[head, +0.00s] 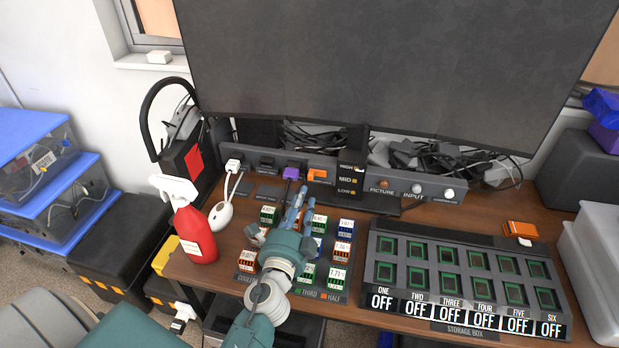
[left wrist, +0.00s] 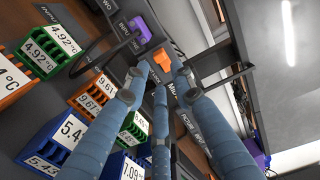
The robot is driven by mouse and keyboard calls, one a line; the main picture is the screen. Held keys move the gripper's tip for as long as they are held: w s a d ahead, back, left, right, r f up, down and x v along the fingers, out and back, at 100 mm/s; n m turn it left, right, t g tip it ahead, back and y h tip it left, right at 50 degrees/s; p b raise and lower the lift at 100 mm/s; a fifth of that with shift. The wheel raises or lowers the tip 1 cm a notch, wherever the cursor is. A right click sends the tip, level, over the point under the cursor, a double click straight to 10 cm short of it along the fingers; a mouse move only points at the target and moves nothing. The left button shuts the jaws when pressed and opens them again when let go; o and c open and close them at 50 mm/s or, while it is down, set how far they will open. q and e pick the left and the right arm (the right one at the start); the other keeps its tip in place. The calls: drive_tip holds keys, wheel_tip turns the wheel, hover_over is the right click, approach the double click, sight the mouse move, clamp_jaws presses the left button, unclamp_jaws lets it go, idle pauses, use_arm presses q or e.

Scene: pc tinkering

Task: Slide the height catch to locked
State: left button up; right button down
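The likely height catch is a small orange slider (head: 317,174) on the front of the dark panel under the monitor, just left of the HIGH, MID and LOW column (head: 347,180). It also shows in the left wrist view as an orange T-shaped piece (left wrist: 160,57). Its lock marking is too small to read. My left gripper (head: 301,190) points at the panel from the front, its blue fingers close together below and left of the slider. In the left wrist view the fingertips (left wrist: 162,77) are just short of it, with nothing between them. My right gripper is out of view.
A purple plug (head: 291,172) sits left of the slider. Numbered coloured blocks (head: 341,250) stand under my left arm. A storage box (head: 460,310) fills the right. A red spray bottle (head: 195,230) stands left. The monitor (head: 390,70) overhangs the panel.

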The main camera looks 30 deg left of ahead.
sight(310, 179)
use_arm(q)
drive_tip(key=x, duration=0.6)
drive_tip(key=shift+w+p, duration=0.15)
drive_tip(key=shift+p, duration=0.15)
drive_tip(key=shift+w+a, duration=0.2)
drive_tip(key=shift+w, duration=0.5)
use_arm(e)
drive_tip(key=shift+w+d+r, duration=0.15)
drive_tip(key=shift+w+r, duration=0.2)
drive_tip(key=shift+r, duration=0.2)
use_arm(q)
drive_tip(key=c, duration=0.6)
clamp_jaws()
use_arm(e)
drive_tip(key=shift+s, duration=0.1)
